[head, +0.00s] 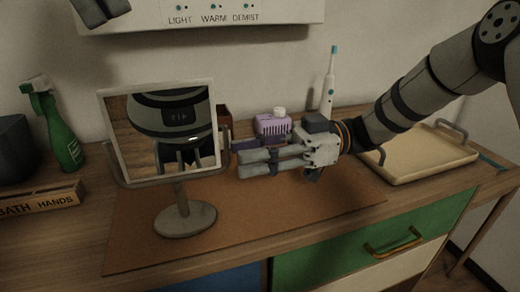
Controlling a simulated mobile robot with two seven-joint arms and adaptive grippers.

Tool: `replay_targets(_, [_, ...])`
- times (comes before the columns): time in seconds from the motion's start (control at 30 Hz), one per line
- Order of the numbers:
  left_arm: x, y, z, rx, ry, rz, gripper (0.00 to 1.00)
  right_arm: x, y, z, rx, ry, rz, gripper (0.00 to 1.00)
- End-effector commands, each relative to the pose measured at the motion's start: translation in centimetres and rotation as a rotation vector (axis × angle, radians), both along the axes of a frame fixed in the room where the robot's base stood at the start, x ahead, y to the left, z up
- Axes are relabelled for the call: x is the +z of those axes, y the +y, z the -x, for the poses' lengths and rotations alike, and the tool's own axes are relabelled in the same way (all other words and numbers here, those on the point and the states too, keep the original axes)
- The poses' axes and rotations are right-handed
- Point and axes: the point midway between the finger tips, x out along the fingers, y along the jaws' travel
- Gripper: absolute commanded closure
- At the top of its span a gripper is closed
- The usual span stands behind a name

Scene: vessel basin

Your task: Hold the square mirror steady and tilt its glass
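The square mirror (158,128) stands on the left of the brown mat, its pale-framed glass held in a grey yoke on a stem with a round base (185,219). The glass faces me, leans slightly and reflects a robot head and body. My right gripper (238,160) points left, its fingertips close beside the mirror's right edge. I cannot tell whether they touch the yoke, or whether the closely spaced fingers are shut. Part of my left arm, perhaps its gripper (100,10), shows at the top left edge, away from the mirror; its finger state is unclear.
A green spray bottle (56,130) and a wooden box (40,200) stand left of the mirror. A purple container (272,124) and an electric toothbrush (330,85) stand behind my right gripper. A cream tray (425,158) lies right. The front mat (290,215) is clear.

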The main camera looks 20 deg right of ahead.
Motion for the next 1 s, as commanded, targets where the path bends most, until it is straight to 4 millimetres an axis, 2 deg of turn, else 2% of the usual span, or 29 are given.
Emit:
replay_targets(0.2, [0.0,0.0,0.0,0.000,0.000,0.000,0.67,0.0,5.2,0.1,0.004,0.003,-0.002,0.67])
replay_targets(0.4, [0.0,0.0,0.0,0.000,0.000,0.000,0.67,0.0,9.2,0.0,0.001,0.003,-0.002,0.67])
replay_targets(0.57, [0.0,0.0,0.0,0.000,0.000,0.000,0.67,0.0,10.7,-0.1,0.000,0.003,-0.002,0.67])
replay_targets(0.83, [0.0,0.0,0.0,0.000,0.000,0.000,0.67,0.0,10.9,-0.1,-0.001,0.003,-0.002,0.67])
replay_targets(0.87, [0.0,0.0,0.0,0.000,0.000,0.000,0.67,0.0,10.9,-0.1,-0.001,0.003,-0.002,0.71])
replay_targets(1.0, [0.0,0.0,0.0,0.000,0.000,0.000,0.67,0.0,10.9,-0.1,-0.001,0.003,-0.002,1.00])
